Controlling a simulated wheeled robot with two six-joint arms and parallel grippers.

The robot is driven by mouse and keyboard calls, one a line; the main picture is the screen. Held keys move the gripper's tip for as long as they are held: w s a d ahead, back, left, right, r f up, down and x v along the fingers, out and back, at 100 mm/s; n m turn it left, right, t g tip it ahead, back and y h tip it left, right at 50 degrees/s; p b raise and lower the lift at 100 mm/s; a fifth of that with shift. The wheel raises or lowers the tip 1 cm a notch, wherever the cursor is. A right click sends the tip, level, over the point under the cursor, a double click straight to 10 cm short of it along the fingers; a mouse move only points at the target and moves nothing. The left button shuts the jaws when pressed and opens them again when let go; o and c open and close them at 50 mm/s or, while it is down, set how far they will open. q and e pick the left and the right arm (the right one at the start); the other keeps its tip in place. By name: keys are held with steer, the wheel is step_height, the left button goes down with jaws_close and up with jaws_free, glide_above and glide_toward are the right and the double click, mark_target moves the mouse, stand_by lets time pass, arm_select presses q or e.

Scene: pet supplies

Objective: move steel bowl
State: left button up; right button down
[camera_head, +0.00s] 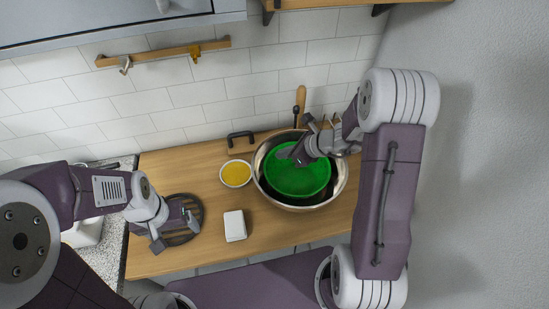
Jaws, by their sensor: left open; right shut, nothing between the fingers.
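The steel bowl (341,180) stands on the wooden counter (150,185) at the right. A green bowl (297,181) sits inside it, with a dark ring showing around its lower edge. My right gripper (291,153) is over the far part of the bowls, shut and empty; I cannot tell whether it touches either bowl. It hides part of the steel bowl's far rim. My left gripper (173,238) is open and empty, low over a dark round slatted trivet (185,207) at the left of the counter.
A small bowl of yellow contents (236,174) stands just left of the steel bowl. A white block-shaped item (235,225) lies in front of it. A hook rail (165,53) hangs above.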

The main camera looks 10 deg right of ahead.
mark_target(257, 155)
steer(key=x, duration=0.8)
steer(key=shift+a+r, duration=0.1)
steer(key=shift+a, duration=0.2)
steer(key=shift+w+a+f+p, duration=0.2)
steer(key=shift+w+f+p, duration=0.15)
steer(key=shift+f, duration=0.1)
arm_select(q)
steer(key=shift+w+a+r, duration=0.1)
steer(key=shift+a+r, duration=0.05)
steer(key=shift+a, duration=0.3)
arm_select(e)
steer(key=shift+a, duration=0.2)
steer(key=shift+w+a+f+b, duration=0.15)
steer(key=shift+w+a+b, duration=0.15)
steer(key=shift+w+b, duration=0.15)
steer(key=shift+w+a, duration=0.2)
steer(key=shift+a, duration=0.1)
arm_select(q)
steer(key=shift+f, duration=0.45)
arm_select(e)
steer(key=shift+w+a, duration=0.2)
